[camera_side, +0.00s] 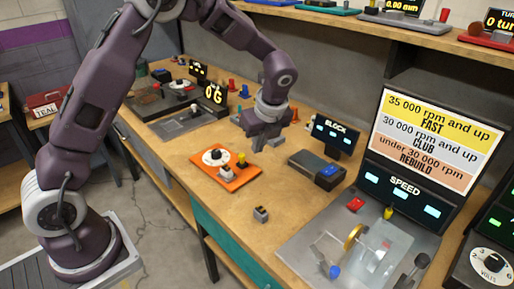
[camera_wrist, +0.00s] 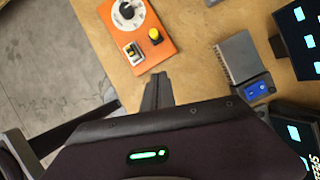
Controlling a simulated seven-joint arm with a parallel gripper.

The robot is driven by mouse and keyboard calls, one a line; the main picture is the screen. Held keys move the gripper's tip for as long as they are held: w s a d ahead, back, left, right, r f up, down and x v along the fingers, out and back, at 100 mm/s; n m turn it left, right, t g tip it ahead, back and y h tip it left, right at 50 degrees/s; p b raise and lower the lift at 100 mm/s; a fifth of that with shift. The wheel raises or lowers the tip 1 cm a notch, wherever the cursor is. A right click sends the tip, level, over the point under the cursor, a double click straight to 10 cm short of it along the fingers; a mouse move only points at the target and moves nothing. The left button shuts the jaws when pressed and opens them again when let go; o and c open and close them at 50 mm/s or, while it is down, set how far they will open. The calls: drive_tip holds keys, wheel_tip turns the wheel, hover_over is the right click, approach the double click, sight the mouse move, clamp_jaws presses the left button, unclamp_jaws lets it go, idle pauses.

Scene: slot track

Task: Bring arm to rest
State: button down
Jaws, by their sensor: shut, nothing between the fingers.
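My gripper (camera_side: 264,145) is above the wooden bench, behind the orange panel in the side view, with its fingers pointing down. The fingers are together and hold nothing. In the wrist view the closed fingers (camera_wrist: 158,88) show just below the orange panel (camera_wrist: 138,30), apart from it in the picture. The same orange panel (camera_side: 238,178) carries a white dial, a yellow knob and a small switch. My arm arches over the bench from the left. The exact height of the fingertips above the bench is hard to tell.
A dark grey box (camera_side: 311,167) with a blue switch and the BLOCK display (camera_side: 335,135) stand right of the gripper. A speed station (camera_side: 407,190) fills the front right. A small block (camera_side: 261,214) lies near the front edge. A shelf (camera_side: 380,22) overhangs the back.

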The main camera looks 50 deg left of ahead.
drive_tip(key=s+d+r+n+t+h, duration=0.2)
drive_tip(key=s+r+n, duration=0.9)
drive_tip(key=s+r, duration=0.3)
drive_tip(key=s+d+n+t+h, duration=0.1)
drive_tip(key=s+n, duration=0.4)
drive_tip(key=s, duration=0.2)
drive_tip(key=s+d+n+t+h, duration=0.1)
drive_tip(key=s+d+n, duration=0.1)
drive_tip(key=s+n, duration=0.3)
drive_tip(key=s, duration=0.2)
drive_tip(key=shift+s+d+r, duration=0.25)
drive_tip(key=shift+s+r, duration=0.1)
drive_tip(key=shift+s, duration=0.05)
